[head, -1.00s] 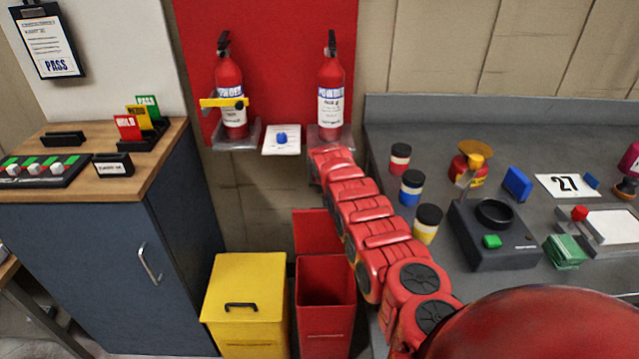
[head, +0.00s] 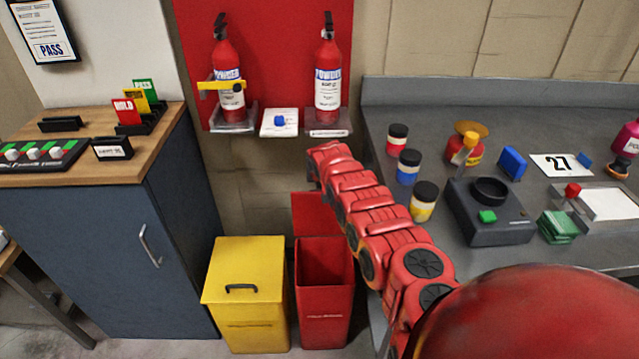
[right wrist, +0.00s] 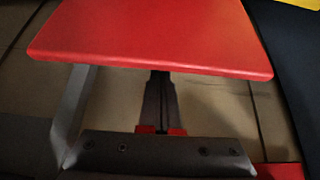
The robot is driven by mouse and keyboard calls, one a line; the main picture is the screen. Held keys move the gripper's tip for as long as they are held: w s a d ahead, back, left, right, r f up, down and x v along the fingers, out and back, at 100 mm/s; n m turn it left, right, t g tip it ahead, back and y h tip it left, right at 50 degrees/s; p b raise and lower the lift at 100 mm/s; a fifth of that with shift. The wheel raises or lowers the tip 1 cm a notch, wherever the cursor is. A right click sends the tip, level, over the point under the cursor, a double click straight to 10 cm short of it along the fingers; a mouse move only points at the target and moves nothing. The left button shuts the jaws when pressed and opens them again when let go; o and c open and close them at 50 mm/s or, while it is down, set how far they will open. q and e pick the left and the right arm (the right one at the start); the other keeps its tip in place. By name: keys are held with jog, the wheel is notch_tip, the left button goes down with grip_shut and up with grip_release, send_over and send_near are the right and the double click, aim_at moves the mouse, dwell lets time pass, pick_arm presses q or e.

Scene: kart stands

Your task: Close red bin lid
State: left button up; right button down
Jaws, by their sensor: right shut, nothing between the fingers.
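The red bin (head: 324,318) stands on the floor with its top open. Its red lid (head: 312,212) stands upright at the back of the opening, near the wall. My right arm reaches in from the lower right, its end above and behind the lid; its gripper is mostly hidden in the head view. In the right wrist view the lid (right wrist: 150,38) is a red panel across the top. My right gripper (right wrist: 160,76) is shut and empty, its tips at the lid's near edge; I cannot tell whether they touch. My left gripper is not in view.
A yellow bin (head: 246,290) with a closed lid stands left of the red bin, beside a blue cabinet (head: 110,250). A grey workbench (head: 400,95) with jars and tools is on the right. Two extinguishers (head: 228,85) stand on wall shelves above.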

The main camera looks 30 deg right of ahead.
jog(key=shift+f, duration=0.1)
dwell(0.3)
jog(key=shift+s+p, duration=0.15)
jog(key=shift+p, duration=0.35)
jog(key=shift+s+a, duration=0.15)
jog(key=shift+s+a+r+t+p, duration=0.1)
jog(key=shift+r+t+p, duration=0.2)
jog(key=shift+f, duration=0.1)
jog(key=shift+s+a+f, duration=0.1)
